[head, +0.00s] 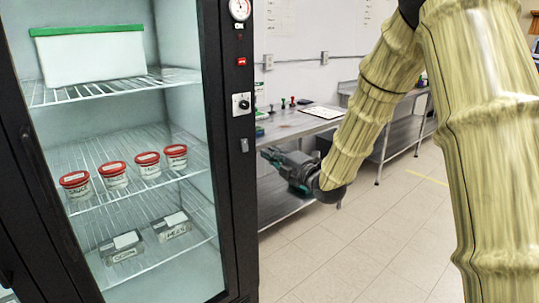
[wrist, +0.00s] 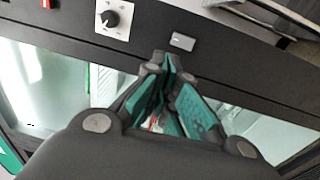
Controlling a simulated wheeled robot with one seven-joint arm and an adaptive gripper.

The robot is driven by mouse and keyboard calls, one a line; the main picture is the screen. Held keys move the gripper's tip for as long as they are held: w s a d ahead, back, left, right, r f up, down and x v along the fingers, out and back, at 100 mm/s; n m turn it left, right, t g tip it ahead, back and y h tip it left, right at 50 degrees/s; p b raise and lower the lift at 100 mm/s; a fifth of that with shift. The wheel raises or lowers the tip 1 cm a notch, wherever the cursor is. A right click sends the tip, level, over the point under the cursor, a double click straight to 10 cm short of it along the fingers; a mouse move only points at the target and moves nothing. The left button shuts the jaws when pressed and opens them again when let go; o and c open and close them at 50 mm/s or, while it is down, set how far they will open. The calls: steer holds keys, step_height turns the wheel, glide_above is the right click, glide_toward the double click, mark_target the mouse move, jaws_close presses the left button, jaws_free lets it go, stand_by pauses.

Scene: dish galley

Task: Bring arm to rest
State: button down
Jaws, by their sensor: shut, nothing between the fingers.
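My gripper (head: 284,168) is at the end of my arm in the head view, a little right of the fridge's (head: 228,150) black frame and in front of the steel counter. In the wrist view my gripper (wrist: 163,72) has its green-padded fingers together at the tips, with nothing seen between them. It points toward the black frame with the dial (wrist: 112,18) and a small grey switch (wrist: 182,41). I cannot tell how far the fingertips are from the frame. My arm is bent, coming down from the top right.
The fridge holds a white bin with a green lid (head: 92,55), several red-lidded sauce tubs (head: 113,175) and grey boxes (head: 122,247) on wire shelves. A steel counter (head: 290,125) stands behind my gripper. The tiled floor (head: 345,262) is clear at the front.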

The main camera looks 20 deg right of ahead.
steer(key=s+a+f+m+g+h+p, duration=0.15)
steer(key=s+f+m+g, duration=0.35)
steer(key=f, duration=0.7)
steer(key=s+a+f+m+g+h, duration=0.15)
steer(key=s+f+m, duration=0.4)
steer(key=f, duration=0.75)
steer(key=s+a+f+m+g+h+p, duration=0.1)
steer(key=s+f+m+g+h, duration=0.15)
steer(key=s+f, duration=0.75)
steer(key=s+f+m+g, duration=0.3)
steer(key=s+f, duration=0.2)
steer(key=s, duration=0.5)
steer(key=s+a+f+m+g+h, duration=0.1)
steer(key=s+f+m+g, duration=0.1)
steer(key=s+f, duration=0.4)
steer(key=s+a+f+m+g+p, duration=0.1)
steer(key=s+f+m+g, duration=0.2)
steer(key=s, duration=1.2)
step_height(320, 180, down, 3)
steer(key=shift+s+r+m+g, duration=0.15)
steer(key=shift+s+m+g, duration=0.2)
steer(key=shift+m, duration=0.45)
